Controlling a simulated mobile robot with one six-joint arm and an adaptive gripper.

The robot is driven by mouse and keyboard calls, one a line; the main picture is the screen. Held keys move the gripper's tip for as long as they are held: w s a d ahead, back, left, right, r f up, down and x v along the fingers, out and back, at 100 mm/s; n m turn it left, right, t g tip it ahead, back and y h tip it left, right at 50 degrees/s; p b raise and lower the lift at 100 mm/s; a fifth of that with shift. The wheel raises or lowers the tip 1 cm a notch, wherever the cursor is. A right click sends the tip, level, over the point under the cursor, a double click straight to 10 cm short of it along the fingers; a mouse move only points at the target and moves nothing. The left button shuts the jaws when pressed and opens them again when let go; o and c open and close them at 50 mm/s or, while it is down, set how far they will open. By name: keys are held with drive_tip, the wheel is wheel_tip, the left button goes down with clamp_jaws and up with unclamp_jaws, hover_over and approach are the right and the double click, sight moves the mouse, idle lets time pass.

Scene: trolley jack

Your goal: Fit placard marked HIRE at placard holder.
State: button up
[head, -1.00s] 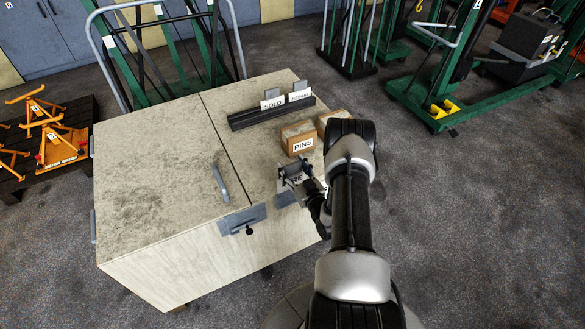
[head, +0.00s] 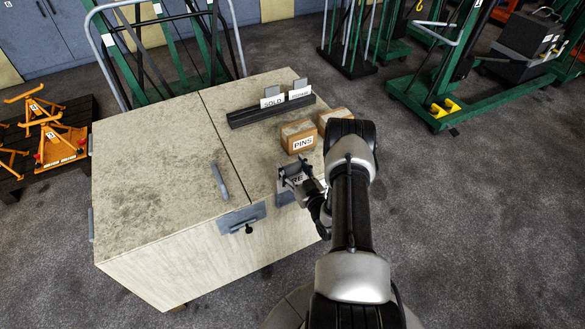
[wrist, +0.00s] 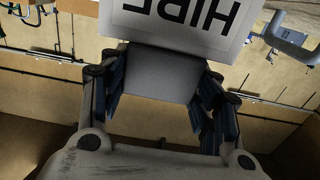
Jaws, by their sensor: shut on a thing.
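The white placard marked HIRE (wrist: 185,22) shows upside down at the top of the wrist view. My gripper (wrist: 162,88) is shut on the grey tab below its lettering. In the head view the placard (head: 298,180) is beside my gripper (head: 318,196), over the cabinet's near right edge; only its last letters show, the rest hidden by the gripper. A grey plate with a black knob (head: 242,219) sits at the cabinet's front edge. I cannot tell whether it is the placard holder, nor whether the placard touches anything.
A black slotted rack (head: 250,117) on the cabinet top (head: 150,150) holds a SOLD placard (head: 272,102) and another placard (head: 299,94). A wooden block marked PINS (head: 298,136) stands near my arm, with another block behind. The cabinet top's left half is clear.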

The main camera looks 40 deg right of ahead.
sight(293, 179)
drive_tip(key=shift+f+b, duration=2.5)
drive_tip(key=shift+f, duration=0.4)
drive_tip(key=shift+f+b, duration=0.35)
drive_tip(key=shift+f, duration=0.65)
drive_tip(key=o, duration=1.1)
drive_tip(key=v, duration=1.2)
